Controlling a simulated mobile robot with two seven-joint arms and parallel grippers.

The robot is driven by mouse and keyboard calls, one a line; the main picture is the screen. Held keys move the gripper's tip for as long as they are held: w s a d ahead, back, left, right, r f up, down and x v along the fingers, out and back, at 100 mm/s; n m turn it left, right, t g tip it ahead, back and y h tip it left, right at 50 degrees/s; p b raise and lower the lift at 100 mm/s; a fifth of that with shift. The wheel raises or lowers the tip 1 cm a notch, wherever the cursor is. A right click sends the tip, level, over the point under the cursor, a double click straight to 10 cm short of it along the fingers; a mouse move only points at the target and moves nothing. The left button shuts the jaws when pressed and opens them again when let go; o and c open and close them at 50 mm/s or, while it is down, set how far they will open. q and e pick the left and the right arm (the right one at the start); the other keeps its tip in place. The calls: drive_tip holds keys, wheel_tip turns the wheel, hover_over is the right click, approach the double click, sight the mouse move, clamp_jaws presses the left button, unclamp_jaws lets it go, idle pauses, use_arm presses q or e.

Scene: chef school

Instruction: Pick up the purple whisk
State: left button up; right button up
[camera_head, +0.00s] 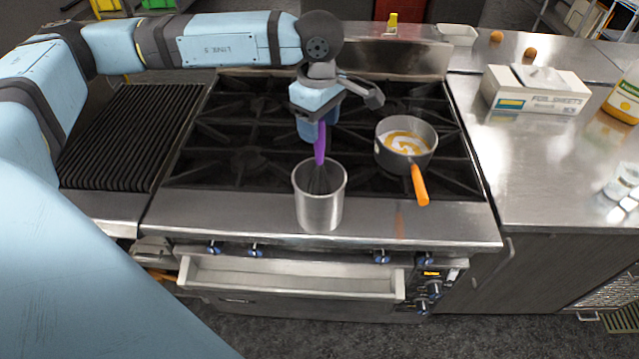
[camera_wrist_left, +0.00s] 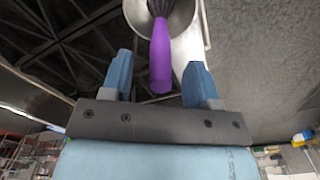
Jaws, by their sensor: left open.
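The purple whisk (camera_head: 320,146) stands handle up in a steel canister (camera_head: 321,207) on the front edge of the stove. Its wires are down inside the canister. My left gripper (camera_head: 315,132) is above the canister, right at the whisk handle. In the left wrist view the whisk handle (camera_wrist_left: 161,58) points toward the palm and lies between the two blue fingers of the left gripper (camera_wrist_left: 160,82). The fingers are open, with a gap on both sides of the handle. The canister opening (camera_wrist_left: 180,14) shows beyond the fingertips. My right gripper is not in view.
A saucepan (camera_head: 406,141) with an orange handle sits on the burners right of the canister, its handle jutting forward. A foil sheets box (camera_head: 535,90) and a yellow-labelled bottle (camera_head: 626,95) stand on the right counter. An open drawer front (camera_head: 290,277) is below the stove.

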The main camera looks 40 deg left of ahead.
use_arm(q)
drive_tip(key=shift+f, duration=1.5)
drive_tip(key=c, duration=1)
